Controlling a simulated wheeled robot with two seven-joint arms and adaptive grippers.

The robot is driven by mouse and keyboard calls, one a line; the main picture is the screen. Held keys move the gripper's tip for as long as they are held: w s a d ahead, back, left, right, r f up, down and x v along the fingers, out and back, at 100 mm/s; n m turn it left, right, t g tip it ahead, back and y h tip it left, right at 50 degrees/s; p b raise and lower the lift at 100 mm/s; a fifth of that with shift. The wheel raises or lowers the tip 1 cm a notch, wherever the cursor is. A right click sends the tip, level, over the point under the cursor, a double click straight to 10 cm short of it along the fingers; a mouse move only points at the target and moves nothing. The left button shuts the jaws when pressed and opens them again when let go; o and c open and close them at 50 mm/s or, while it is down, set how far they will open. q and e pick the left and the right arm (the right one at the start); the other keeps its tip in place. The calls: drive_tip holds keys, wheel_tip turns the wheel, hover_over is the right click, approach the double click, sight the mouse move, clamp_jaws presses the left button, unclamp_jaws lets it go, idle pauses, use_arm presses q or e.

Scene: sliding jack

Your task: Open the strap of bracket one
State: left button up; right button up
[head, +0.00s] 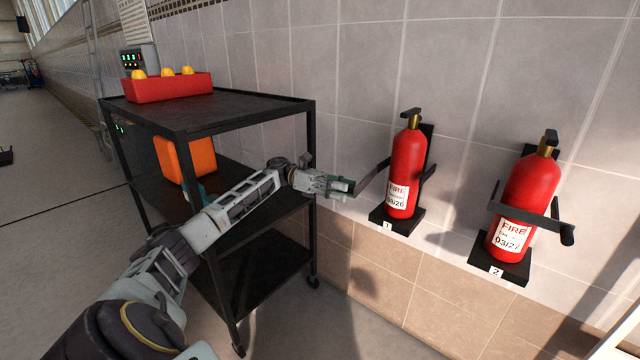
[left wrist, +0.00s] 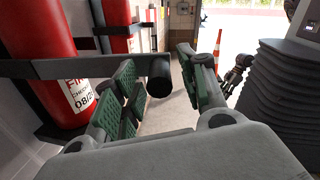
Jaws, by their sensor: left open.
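Bracket one (head: 397,221), black and labelled 1, holds a red extinguisher (head: 404,170) upright on the wall. Its black strap (head: 374,175) stands swung out to the left, away from the extinguisher's front. In the left wrist view the strap (left wrist: 70,68) runs in from the left, past the red extinguisher (left wrist: 38,50), to a round black end. My left gripper (head: 346,188) is at the strap's free end. Its green-padded fingers (left wrist: 158,62) are open, with the round end showing between them; contact cannot be told.
Bracket two (head: 500,272) holds another extinguisher (head: 524,190), its strap (head: 515,212) across the front. A black cart (head: 220,118) with a red box (head: 165,87) and an orange container (head: 188,160) stands left, close to my left arm.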

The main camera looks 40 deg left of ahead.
use_arm(q)
drive_tip(key=s+a, duration=0.2)
drive_tip(key=a, duration=0.9)
drive_tip(key=shift+s, duration=0.1)
idle(0.7)
